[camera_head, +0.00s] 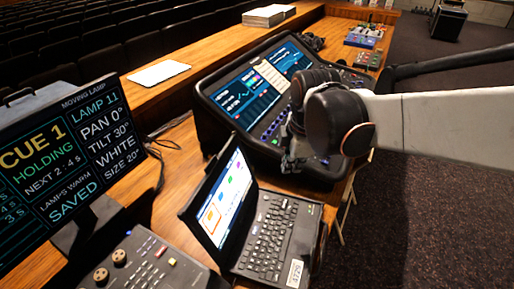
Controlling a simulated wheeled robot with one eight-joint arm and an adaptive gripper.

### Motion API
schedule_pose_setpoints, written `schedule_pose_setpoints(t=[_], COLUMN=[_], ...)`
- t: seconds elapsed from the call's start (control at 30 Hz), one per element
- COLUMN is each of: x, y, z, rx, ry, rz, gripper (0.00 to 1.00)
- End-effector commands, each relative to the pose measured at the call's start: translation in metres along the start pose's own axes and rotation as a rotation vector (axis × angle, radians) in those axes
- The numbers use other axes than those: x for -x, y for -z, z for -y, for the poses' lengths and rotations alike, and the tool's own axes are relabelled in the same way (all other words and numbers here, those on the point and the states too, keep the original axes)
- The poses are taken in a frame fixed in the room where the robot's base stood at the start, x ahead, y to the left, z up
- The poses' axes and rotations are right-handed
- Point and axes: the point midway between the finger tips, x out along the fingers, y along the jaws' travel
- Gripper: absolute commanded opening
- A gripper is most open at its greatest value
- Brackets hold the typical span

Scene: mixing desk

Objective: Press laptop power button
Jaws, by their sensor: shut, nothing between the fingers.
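The open laptop (262,253) stands on the wooden desk at the lower middle, its lit screen (227,199) tilted up and facing right. Its black keyboard (268,231) is in view, with a pale label on the right front corner. A small coloured mark shows at the keyboard's far right edge. I cannot make out which key is the power button. My gripper (290,166) is shut and empty. In the picture it sits above the laptop's far edge, in front of the mixing console, apart from the keys. My wrist partly hides its fingers.
A large mixing console (210,108) with lit screens stands just behind the laptop. A monitor (62,152) stands at the left, and a small control panel (150,262) sits front left. White paper (159,73) lies on the ledge. Dark carpet (420,200) is clear at the right.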

Motion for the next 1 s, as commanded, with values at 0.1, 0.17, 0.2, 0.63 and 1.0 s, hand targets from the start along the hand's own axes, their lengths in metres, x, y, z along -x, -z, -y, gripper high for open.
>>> schedule_pose_setpoints(t=[0.1,0.17,0.2,0.63,1.0], x=[-0.009,-0.015,-0.019,-0.065,-0.079], y=[0.009,0.014,0.017,0.047,0.054], z=[-0.013,-0.019,-0.022,-0.047,-0.05], rx=[0.161,0.245,0.3,0.835,0.979], ry=[0.04,0.06,0.073,0.2,0.232], rz=[-0.001,-0.003,-0.006,-0.061,-0.086], gripper=[0.0,0.0,0.0,0.0,0.0])
